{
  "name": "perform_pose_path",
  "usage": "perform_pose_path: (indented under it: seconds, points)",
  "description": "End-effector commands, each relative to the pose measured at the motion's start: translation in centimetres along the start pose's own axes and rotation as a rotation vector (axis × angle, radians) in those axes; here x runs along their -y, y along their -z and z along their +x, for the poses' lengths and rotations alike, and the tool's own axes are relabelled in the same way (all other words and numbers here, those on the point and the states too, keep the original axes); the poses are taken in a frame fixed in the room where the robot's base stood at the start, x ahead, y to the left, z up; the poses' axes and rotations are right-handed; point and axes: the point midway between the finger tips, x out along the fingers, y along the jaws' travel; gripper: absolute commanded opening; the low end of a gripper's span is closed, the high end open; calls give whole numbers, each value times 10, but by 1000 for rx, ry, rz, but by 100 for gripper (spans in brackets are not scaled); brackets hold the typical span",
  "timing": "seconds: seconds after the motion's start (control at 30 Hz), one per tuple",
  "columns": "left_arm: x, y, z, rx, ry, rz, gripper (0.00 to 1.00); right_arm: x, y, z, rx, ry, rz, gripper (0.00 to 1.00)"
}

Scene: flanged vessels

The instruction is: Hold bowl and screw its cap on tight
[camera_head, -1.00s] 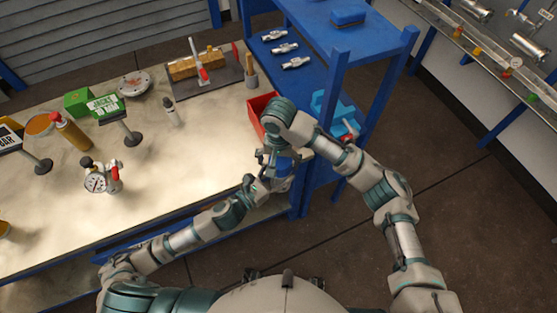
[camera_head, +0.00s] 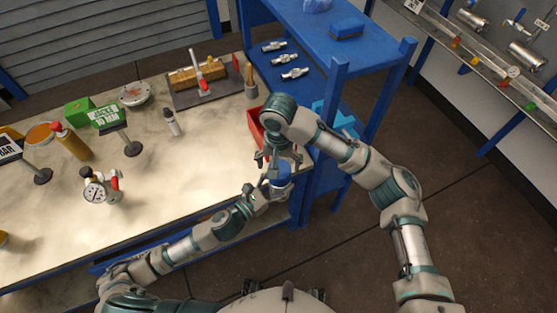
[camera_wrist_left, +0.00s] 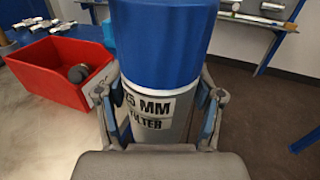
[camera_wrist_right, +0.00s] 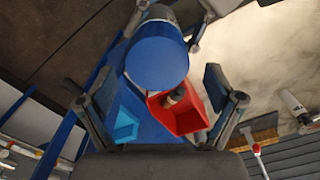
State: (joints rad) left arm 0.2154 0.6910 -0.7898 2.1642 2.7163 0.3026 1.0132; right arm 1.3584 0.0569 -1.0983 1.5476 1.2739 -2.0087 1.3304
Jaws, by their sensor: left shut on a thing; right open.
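The bowl is a grey cylinder labelled "25 MM FILTER" (camera_wrist_left: 155,108), held upright. Its blue cap (camera_wrist_left: 163,45) sits on top; I cannot tell how tightly. My left gripper (camera_wrist_left: 160,95) is shut on the grey body below the cap, a finger on each side. In the head view the blue cap (camera_head: 283,172) is beside the bench's right end. My right gripper (camera_head: 269,158) is open just above the cap, slightly left of it. In the right wrist view the round cap top (camera_wrist_right: 157,58) lies ahead of the spread fingers, apart from them.
A red bin (camera_wrist_right: 180,118) holding a dark part stands close by at the bench's right end. The blue shelf (camera_head: 377,60) rises to the right. A pressure gauge (camera_head: 97,192) and bottles stand on the bench at left.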

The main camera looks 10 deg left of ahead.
Motion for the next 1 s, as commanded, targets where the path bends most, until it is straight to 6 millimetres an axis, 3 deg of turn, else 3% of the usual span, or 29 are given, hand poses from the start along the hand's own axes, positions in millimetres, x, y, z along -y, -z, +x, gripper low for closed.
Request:
perform_pose_path:
  seconds: [0.17, 0.4, 0.6, 0.8, 1.0]
  points:
    - [0, -2, 0, 3, 1, 1, 0, 0, 1, -8, -6, -4, -315, 92]
    - [0, -2, 0, 3, 1, 1, 0, 0, 0, -21, -6, -9, -965, 92]
    - [0, -2, 0, 3, 1, 1, 0, -1, 0, -29, -1, -11, -1413, 92]
    - [0, -2, 0, 3, 1, 1, 0, -1, -1, -33, 1, -8, -1650, 92]
    - [0, -2, 0, 3, 1, 1, 0, -1, -1, -34, 3, -6, -1701, 92]
